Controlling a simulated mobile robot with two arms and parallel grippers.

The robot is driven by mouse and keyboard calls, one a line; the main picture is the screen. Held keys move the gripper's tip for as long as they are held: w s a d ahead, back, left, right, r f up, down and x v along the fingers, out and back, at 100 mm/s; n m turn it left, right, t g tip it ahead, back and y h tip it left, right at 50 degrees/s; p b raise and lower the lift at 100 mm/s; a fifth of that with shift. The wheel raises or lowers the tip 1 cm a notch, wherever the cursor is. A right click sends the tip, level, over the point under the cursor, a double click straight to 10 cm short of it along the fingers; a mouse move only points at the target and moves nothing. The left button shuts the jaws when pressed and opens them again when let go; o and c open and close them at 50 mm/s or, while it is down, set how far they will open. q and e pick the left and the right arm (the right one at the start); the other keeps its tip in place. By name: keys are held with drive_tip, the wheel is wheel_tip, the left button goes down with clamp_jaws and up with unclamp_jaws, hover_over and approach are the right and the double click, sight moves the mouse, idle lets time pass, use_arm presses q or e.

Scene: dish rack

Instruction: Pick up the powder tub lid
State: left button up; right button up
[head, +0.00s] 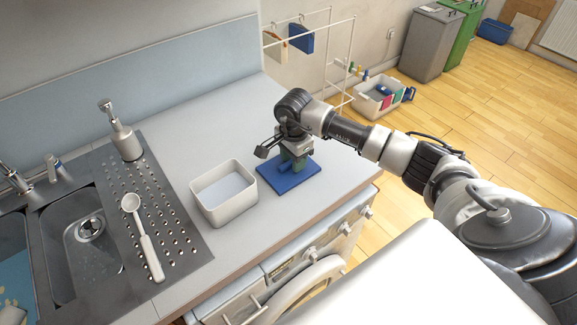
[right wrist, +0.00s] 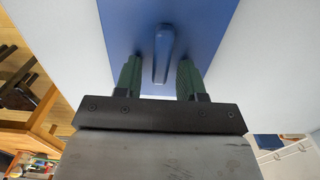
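The powder tub lid is a flat blue rectangle (head: 302,181) with a raised blue handle, lying on the counter to the right of an open white tub (head: 223,204). My right gripper (head: 293,163) points down over the lid. In the right wrist view, its two green fingers (right wrist: 160,65) are apart, one on each side of the handle (right wrist: 163,52). Gaps show between the handle and both fingers. In the head view the gripper hides part of the lid and its handle. My left gripper is not in view.
The lid lies near the counter's front edge, above a washing machine (head: 320,255). A sink (head: 85,245), a soap dispenser (head: 124,138) and a white spoon-like utensil (head: 146,240) are at left. A white wire rack (head: 327,50) stands behind. The counter behind the tub is clear.

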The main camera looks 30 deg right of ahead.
clamp_jaws()
drive_tip(key=shift+r, duration=0.1)
